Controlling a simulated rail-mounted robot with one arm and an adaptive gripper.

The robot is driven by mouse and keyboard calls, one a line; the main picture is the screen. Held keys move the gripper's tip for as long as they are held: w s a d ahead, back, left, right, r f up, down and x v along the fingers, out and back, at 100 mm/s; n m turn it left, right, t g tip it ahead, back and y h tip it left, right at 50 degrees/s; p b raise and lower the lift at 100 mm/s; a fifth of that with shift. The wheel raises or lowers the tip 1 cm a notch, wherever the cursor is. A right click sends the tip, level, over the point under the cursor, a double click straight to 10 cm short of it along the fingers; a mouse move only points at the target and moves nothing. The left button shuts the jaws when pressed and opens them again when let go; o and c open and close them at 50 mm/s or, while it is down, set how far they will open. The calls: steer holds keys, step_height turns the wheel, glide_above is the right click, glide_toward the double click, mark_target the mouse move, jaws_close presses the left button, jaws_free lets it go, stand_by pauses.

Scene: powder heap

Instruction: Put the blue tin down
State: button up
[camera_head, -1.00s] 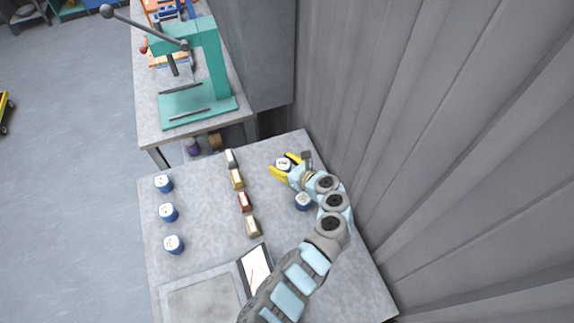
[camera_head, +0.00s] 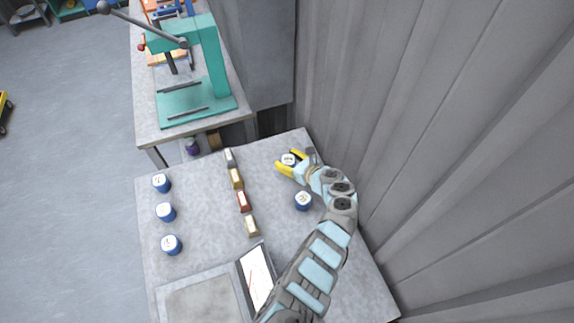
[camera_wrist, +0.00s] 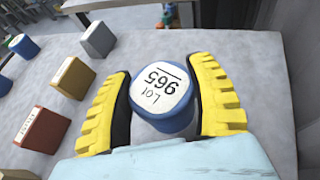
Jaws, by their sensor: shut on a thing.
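The blue tin (camera_wrist: 163,95) has a white lid marked "LOT 965" and sits between the two yellow fingers of my gripper (camera_wrist: 164,100) in the wrist view. In the head view the tin (camera_head: 289,160) is near the table's far right corner, with my gripper (camera_head: 290,164) shut around its sides. The tin looks upright. Whether its base touches the table (camera_head: 205,215) is hard to tell.
Another blue tin (camera_head: 303,201) stands nearer, beside my arm. Three blue tins (camera_head: 166,212) line the left side. A row of coloured blocks (camera_head: 243,201) runs down the middle. A tablet-like panel (camera_head: 257,275) lies in front. A grey wall (camera_head: 400,120) rises at the right.

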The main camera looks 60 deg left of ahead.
mark_target(287, 164)
steer(key=shift+w+a+f+b, duration=0.15)
steer(key=shift+f+b, duration=0.75)
steer(key=shift+f, duration=0.95)
steer(key=o, duration=1.2)
steer(key=shift+o, duration=0.2)
steer(key=shift+p+v, duration=0.85)
steer(key=shift+v, duration=2.85)
